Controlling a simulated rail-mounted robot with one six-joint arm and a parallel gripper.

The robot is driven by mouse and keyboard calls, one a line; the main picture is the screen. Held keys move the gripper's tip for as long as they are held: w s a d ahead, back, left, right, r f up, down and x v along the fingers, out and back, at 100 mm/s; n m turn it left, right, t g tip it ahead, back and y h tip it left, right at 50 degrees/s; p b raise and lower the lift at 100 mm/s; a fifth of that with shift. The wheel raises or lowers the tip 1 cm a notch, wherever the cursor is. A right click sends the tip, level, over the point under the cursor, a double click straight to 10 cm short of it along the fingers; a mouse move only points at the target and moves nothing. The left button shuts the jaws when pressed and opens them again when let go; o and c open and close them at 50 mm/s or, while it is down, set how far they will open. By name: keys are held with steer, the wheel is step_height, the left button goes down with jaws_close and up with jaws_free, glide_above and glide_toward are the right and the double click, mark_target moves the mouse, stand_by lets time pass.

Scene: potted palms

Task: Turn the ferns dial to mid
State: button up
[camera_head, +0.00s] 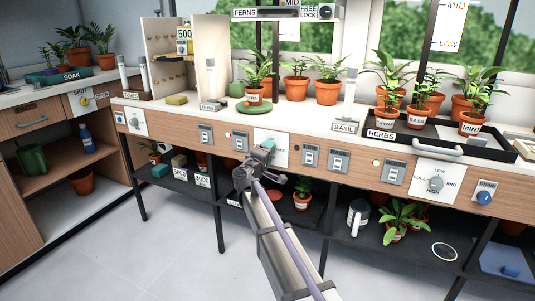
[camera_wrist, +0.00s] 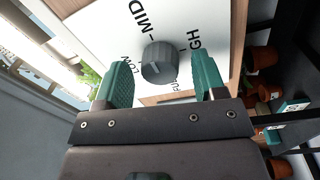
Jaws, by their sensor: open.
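A grey round dial (camera_wrist: 160,62) sits on a white plate marked LOW, MID and HIGH, with a partly hidden fourth mark. A pale line on the dial seems to face the LOW side, but is hard to read. No FERNS word shows on this plate. In the head view the plate (camera_head: 281,150) is on the bench front, its dial hidden behind my gripper (camera_head: 268,151). My gripper is open, its green fingers on either side of the dial in the wrist view (camera_wrist: 163,78). Contact cannot be told. A FERNS sign (camera_head: 244,14) hangs above the bench.
Another grey dial (camera_head: 435,184) is on a plate at the right, beside a blue drain knob (camera_head: 485,197). Switch plates (camera_head: 311,155) flank the central plate. Potted plants and a black herbs tray (camera_head: 400,134) stand on the bench. The floor (camera_head: 180,255) at left is clear.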

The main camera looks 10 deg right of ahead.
steer(key=v, duration=1)
steer(key=shift+s, duration=0.2)
steer(key=shift+a, duration=0.15)
